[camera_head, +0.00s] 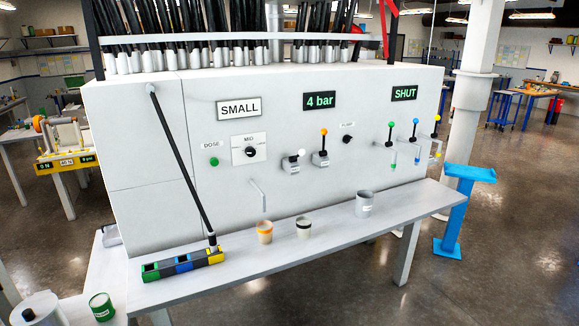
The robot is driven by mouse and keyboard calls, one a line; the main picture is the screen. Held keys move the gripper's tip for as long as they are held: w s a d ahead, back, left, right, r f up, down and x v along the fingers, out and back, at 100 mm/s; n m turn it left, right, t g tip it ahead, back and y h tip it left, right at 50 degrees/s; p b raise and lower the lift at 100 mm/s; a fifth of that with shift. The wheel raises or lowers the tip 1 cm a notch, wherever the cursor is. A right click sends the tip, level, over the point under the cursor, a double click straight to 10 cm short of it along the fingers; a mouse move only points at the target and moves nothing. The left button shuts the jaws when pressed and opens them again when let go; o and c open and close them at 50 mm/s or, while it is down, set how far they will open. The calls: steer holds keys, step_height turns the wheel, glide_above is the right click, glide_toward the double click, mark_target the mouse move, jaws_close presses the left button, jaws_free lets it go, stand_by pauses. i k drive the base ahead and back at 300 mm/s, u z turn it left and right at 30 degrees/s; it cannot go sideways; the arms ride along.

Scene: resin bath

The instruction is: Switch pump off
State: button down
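A small black knob (348,139) sits on the front of the white cabinet (300,185), right of centre. The small label above it (348,126) seems to read PUMP. The knob's setting is too small to tell. A lit display (319,101) to its upper left reads 4 bar. My gripper does not show in the head view.
A bench (330,240) runs along the cabinet front with cups (265,236), a grey can (364,206) and a coloured block holder (180,266). A black rod (180,160) slants down at left. A blue stand (455,220) is at right.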

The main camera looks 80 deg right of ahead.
mark_target(346, 139)
steer(key=u, duration=5.9)
steer(key=i, duration=0.15)
steer(key=u, duration=2.35)
steer(key=k, duration=1.1)
steer(key=u, duration=1.2)
steer(key=i, duration=1.05)
steer(key=z, duration=0.15)
